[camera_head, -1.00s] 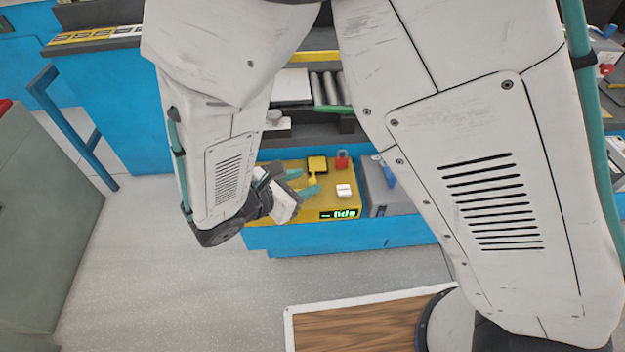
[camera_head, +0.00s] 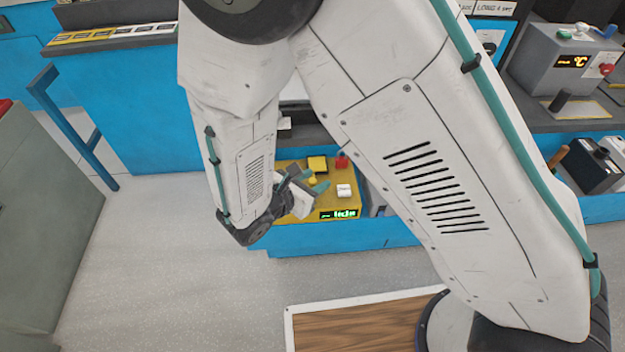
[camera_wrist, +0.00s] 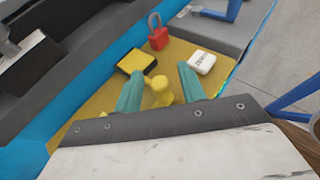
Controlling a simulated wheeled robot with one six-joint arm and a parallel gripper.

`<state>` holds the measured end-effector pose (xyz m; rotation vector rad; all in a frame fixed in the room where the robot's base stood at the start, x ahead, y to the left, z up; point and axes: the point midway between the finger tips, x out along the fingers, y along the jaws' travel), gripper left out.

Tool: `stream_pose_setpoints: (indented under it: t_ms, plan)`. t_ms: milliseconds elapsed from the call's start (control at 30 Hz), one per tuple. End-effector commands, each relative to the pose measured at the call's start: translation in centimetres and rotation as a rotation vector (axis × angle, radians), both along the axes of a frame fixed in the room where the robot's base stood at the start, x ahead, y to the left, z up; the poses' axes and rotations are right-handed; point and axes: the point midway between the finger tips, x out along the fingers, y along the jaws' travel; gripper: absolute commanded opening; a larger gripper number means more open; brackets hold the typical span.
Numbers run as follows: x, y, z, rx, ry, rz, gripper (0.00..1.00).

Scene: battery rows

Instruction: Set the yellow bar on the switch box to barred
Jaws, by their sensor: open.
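A yellow box with a flat top (camera_head: 300,210) and a green lit display (camera_head: 340,214) on its front stands on a low blue bench. A small yellow upright piece, likely the yellow bar (camera_wrist: 159,92), shows in the wrist view between my fingers, apart from both as far as I can tell. My gripper (camera_wrist: 158,80) is open, with teal fingers either side of it. In the head view my gripper (camera_head: 307,180) is over the box top, partly hidden by my arm. The bar's lower part and any position marks cannot be made out.
A black-and-yellow block (camera_wrist: 135,62) lies just beyond my left finger. A red padlock (camera_wrist: 158,37) stands behind it. A white labelled block (camera_wrist: 201,62) sits beside my right finger. A grey surface (camera_wrist: 210,32) adjoins the box.

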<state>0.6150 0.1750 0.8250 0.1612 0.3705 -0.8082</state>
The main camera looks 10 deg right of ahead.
Motion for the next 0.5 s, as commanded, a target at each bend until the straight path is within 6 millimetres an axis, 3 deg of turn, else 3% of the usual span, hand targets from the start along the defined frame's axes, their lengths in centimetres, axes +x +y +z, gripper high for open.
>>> stream_pose_setpoints:
  t_ms: [67, 200, 233, 367, 500]
  plan:
    - [0.0, 0.0, 0.0, 0.000, 0.000, 0.000, 0.40]
    - [0.0, 0.0, 0.0, 0.000, 0.000, 0.000, 0.04]
    - [0.0, 0.0, 0.0, 0.000, 0.000, 0.000, 0.00]
    - [0.0, 0.1, 0.0, 0.000, 0.000, 0.000, 0.00]
    - [0.0, 1.5, 0.0, 0.001, -0.001, 0.002, 0.00]
